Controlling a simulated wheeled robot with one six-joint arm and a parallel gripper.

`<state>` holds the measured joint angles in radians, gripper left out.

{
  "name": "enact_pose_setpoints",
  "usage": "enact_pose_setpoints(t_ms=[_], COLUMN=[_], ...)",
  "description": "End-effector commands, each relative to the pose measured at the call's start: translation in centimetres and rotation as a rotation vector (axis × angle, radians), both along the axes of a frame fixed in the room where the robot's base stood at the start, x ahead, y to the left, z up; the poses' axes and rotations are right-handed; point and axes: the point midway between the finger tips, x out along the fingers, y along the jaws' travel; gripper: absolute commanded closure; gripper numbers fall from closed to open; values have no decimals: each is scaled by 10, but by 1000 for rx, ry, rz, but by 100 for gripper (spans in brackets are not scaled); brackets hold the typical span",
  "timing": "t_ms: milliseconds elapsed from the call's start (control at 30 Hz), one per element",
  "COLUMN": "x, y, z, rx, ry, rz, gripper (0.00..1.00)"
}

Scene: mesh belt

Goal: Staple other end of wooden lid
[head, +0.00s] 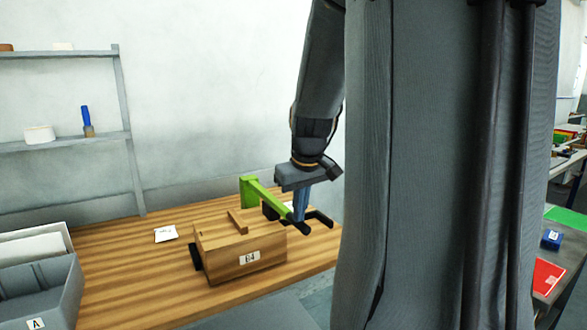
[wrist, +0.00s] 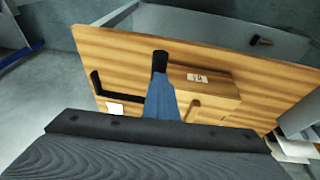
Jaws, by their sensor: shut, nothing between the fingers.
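A wooden box marked 64 (head: 249,257) stands on the wooden table, and it also shows in the wrist view (wrist: 205,84). Its wooden lid (head: 215,234) lies on top, with a raised wooden strip (head: 237,221) across it. My gripper (head: 301,214) points down beside the box's right end, its blue fingers shut and empty; they show in the wrist view (wrist: 162,92). A green angled piece (head: 266,196), perhaps the stapler, reaches past the lid's back right to my fingers. Whether they touch it, I cannot tell. No staples can be made out.
A black L-shaped bar (head: 321,218) lies right of the box, and a black block (head: 196,257) is at its left end. A white paper (head: 166,233) lies behind the box. A grey bin marked A (head: 52,298) stands at left. The table's back left is clear.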

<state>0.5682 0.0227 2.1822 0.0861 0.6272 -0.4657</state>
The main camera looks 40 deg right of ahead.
Motion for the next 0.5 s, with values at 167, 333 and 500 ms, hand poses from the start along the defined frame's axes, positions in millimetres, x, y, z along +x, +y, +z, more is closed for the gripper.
enact_pose_setpoints(t_ms=[167, 333, 500], x=[-9, -9, -7], y=[5, 8, 11], z=[-15, 2, 31], rx=[21, 17, 6], ry=[33, 28, 11], rz=[-2, 0, 1], gripper=[100, 100, 100])
